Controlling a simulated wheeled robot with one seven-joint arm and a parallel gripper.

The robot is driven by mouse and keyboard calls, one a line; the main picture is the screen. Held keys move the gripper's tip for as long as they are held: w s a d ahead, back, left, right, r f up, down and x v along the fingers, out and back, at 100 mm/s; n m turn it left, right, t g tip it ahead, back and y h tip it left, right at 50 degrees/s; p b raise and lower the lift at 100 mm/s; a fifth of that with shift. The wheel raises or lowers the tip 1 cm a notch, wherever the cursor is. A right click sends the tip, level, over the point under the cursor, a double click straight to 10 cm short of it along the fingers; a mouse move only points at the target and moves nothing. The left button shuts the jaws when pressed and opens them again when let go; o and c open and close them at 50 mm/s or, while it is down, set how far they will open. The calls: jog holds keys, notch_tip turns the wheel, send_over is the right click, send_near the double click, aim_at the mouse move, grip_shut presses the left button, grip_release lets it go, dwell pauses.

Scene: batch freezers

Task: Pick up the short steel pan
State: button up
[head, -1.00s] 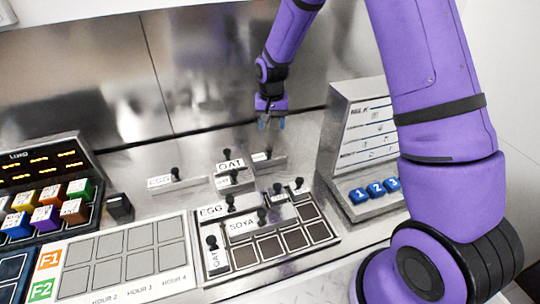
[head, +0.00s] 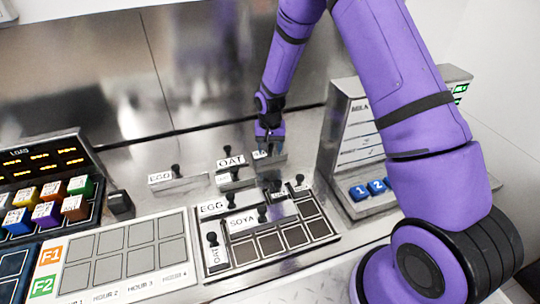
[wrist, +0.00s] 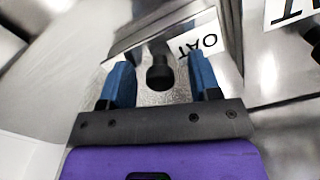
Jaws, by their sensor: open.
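A small steel pan (head: 275,160) with a white label and a black knob stands at the back of the counter, right of the other loose pans. In the wrist view its label (wrist: 190,47) reads OAT and its black knob (wrist: 160,72) lies between my blue fingers. My gripper (head: 268,138) is open, just above this pan, with one finger on each side of the knob; it also shows in the wrist view (wrist: 160,78). I cannot tell whether the fingers touch the knob. In the head view my gripper hides part of the pan and its knob.
In front is a slotted tray (head: 296,250) with several knobbed pans. A panel with blue numbered buttons (head: 358,193) stands to the right.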

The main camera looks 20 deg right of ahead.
jog(key=shift+f, duration=0.2)
grip_shut()
jog(key=shift+r, duration=0.1)
